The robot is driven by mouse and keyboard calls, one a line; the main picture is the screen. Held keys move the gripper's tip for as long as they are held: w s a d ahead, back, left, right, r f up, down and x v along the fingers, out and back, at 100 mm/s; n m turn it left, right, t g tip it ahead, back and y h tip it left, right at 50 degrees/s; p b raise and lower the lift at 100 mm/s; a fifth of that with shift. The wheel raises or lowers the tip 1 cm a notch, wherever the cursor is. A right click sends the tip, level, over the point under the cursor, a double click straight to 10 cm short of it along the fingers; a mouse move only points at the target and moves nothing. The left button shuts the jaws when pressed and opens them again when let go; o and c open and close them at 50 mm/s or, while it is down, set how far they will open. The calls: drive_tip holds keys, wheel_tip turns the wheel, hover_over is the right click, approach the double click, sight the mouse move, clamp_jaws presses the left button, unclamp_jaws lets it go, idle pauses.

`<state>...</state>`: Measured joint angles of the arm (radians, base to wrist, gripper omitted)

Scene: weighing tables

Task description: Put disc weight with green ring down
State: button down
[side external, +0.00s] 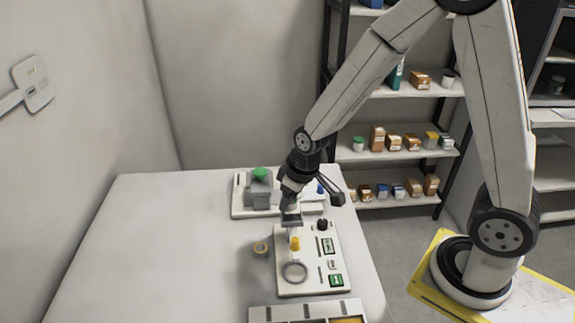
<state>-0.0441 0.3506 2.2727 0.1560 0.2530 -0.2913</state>
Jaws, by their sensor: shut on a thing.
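My gripper (291,222) points down over the back left part of a white panel device (312,284) on the table. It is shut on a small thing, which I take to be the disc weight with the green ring. The fingers mostly hide it, and I cannot make out its ring.
Behind, a second white device (240,207) carries a grey block with a green top (260,174). A tray with compartments (262,315) is at the front edge of the picture. The left of the white table (150,250) is clear. Shelves (395,155) stand behind.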

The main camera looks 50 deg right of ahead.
drive_tip(key=s+a+f+n+g+y, duration=0.1)
drive_tip(key=s+a+n, duration=0.7)
drive_tip(key=s+a, duration=1.2)
drive_tip(key=shift+a+f+y, duration=0.5)
drive_tip(key=shift+a+f, duration=0.55)
drive_tip(key=shift+a, duration=0.1)
drive_tip(key=shift+w, duration=0.15)
drive_tip(key=w+a+f, duration=0.2)
drive_tip(key=w, duration=0.1)
drive_tip(key=w+a+f, duration=0.6)
drive_tip(key=shift+w+a+f, duration=0.35)
drive_tip(key=shift+w+f, duration=0.2)
drive_tip(key=shift+f, duration=0.1)
